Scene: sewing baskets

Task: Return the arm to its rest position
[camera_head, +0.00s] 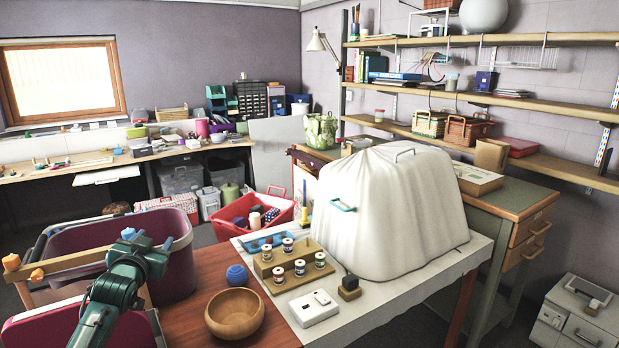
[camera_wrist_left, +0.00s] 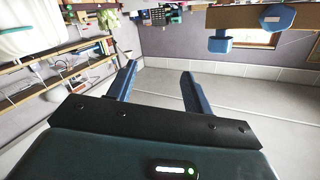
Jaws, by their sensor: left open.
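My left arm, dark teal, comes in at the lower left of the head view. My left gripper (camera_head: 147,240) is raised over the near side of the maroon tub (camera_head: 185,262), left of the brown table. Its two blue fingers stand apart. In the left wrist view the left gripper (camera_wrist_left: 159,70) is open, with only the grey floor and wall between and beyond its fingers. It holds nothing. The wrist picture appears turned over, with the shelves at the left. My right arm and gripper do not show.
A wooden bowl (camera_head: 235,314), a blue ball (camera_head: 236,275) and a wooden spool stand (camera_head: 290,277) sit on the table right of my arm. A large white covered bundle (camera_head: 390,215) stands behind them. A red crate (camera_head: 272,213) is beyond. A wooden bar (camera_head: 75,262) lies left of my gripper.

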